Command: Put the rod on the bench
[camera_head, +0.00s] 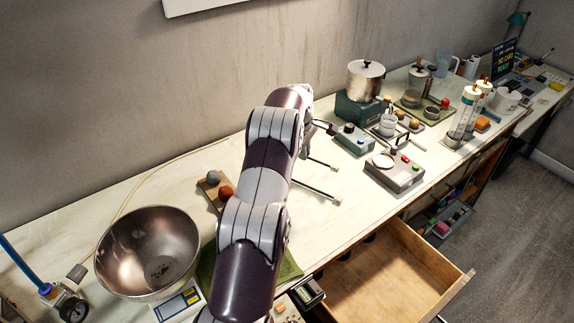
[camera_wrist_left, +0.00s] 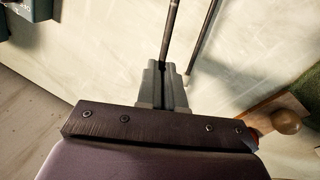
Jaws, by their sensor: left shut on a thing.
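My left gripper (camera_wrist_left: 168,72) is shut on a slim dark rod (camera_wrist_left: 171,28), which runs away from the jaws over the pale bench top (camera_wrist_left: 110,50). In the head view my left arm hides the gripper, and two thin rod-like bars show past it, the nearer (camera_head: 318,191) and the farther (camera_head: 321,164). The nearer one looks like the held rod. A second bar (camera_wrist_left: 206,32) runs beside it in the wrist view, apart from the jaws. I cannot tell whether the held rod touches the bench (camera_head: 347,206). My right gripper is not in view.
A metal bowl (camera_head: 130,240) stands left and a board (camera_head: 207,191) with balls lies beside my arm. A grey device (camera_head: 395,173) and a teal box (camera_head: 354,139) stand right. An open drawer (camera_head: 390,275) juts out in front. Bench around the bars is clear.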

